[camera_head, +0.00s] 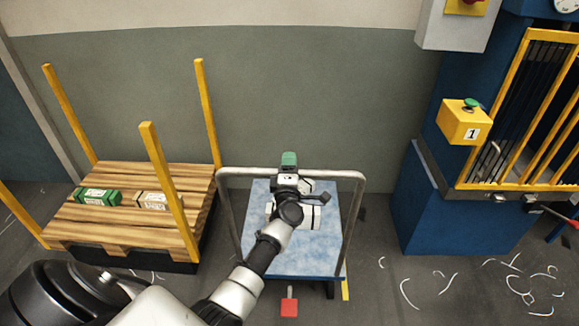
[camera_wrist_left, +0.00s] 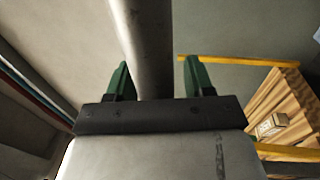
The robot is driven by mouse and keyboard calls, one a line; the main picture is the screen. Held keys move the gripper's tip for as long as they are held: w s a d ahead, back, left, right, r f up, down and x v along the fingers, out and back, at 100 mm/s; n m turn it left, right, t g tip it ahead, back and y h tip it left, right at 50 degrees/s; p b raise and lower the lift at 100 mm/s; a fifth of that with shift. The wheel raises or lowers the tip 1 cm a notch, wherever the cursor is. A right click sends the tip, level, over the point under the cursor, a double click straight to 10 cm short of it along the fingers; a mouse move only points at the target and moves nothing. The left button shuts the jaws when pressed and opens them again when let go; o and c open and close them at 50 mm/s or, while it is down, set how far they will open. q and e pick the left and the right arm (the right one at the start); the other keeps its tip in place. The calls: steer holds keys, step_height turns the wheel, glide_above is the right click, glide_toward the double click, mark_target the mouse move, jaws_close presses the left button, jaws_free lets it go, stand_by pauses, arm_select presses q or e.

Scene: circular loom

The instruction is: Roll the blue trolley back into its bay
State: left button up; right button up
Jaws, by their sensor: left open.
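The blue trolley (camera_head: 325,252) stands in the middle of the head view, with a grey tubular push handle (camera_head: 241,172) across its near-wall end. My left gripper (camera_head: 289,160) is at the middle of the handle's top bar. In the left wrist view, the grey bar (camera_wrist_left: 146,45) passes between the two green fingers of the left gripper (camera_wrist_left: 155,78). The fingers are apart, with a gap on the right side of the bar. A red pedal (camera_head: 289,306) shows at the trolley's front. My left arm hides part of the deck. My right gripper is out of view.
A wooden pallet (camera_head: 110,222) with yellow posts and a green box (camera_head: 97,196) stands left of the trolley. A blue machine (camera_head: 445,215) with a yellow barred gate stands right. Floor with white thread scraps (camera_head: 408,295) lies between trolley and machine.

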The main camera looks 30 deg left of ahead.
arm_select(q)
steer(key=shift+f, duration=0.1)
jaws_close()
stand_by(0.3)
steer(key=f+b+x, duration=0.1)
steer(key=b+x, duration=0.3)
steer(key=x, duration=0.3)
steer(key=shift+f+b, duration=0.25)
steer(key=shift+b, duration=0.1)
jaws_free()
steer(key=shift+w, duration=0.2)
